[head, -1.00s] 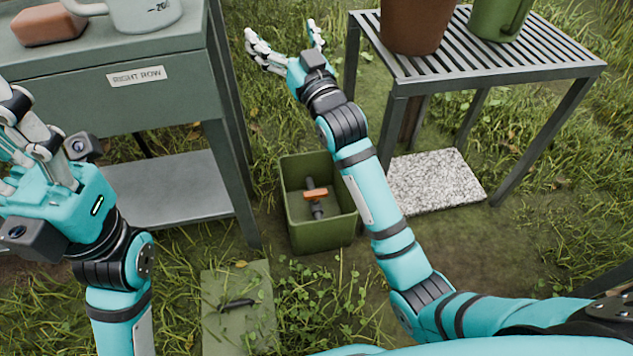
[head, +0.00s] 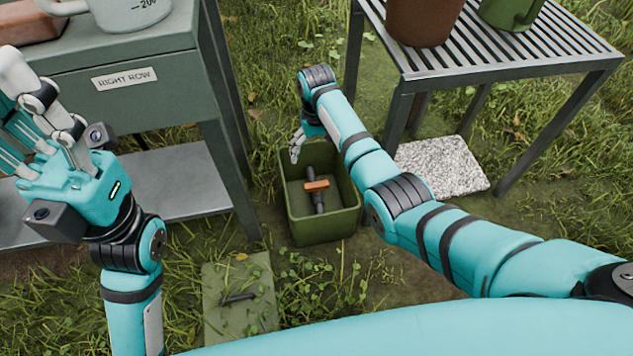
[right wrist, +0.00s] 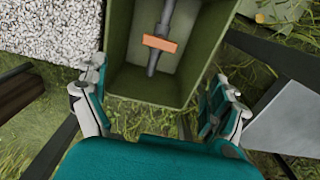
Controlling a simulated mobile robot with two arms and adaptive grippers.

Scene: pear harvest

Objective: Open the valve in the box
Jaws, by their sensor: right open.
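The green box (head: 325,220) stands open on the ground between the two tables. Inside it is a dark pipe with an orange valve handle (head: 317,185) lying across the pipe; the handle also shows in the right wrist view (right wrist: 160,43). My right gripper (head: 297,145) is at the box's back left rim, pointing down, partly hidden by its own arm. In the right wrist view its fingers (right wrist: 160,108) are spread wide and empty, with the box beyond them. My left gripper (head: 40,110) is raised at the left, clear of the box; its fingers look spread and empty.
A green lid (head: 238,285) with a dark handle lies on the grass in front of the box. A cabinet labelled RIGHT ROW (head: 150,80) stands at the left. A slatted table (head: 480,55) with pots stands at the right, above a speckled slab (head: 440,165).

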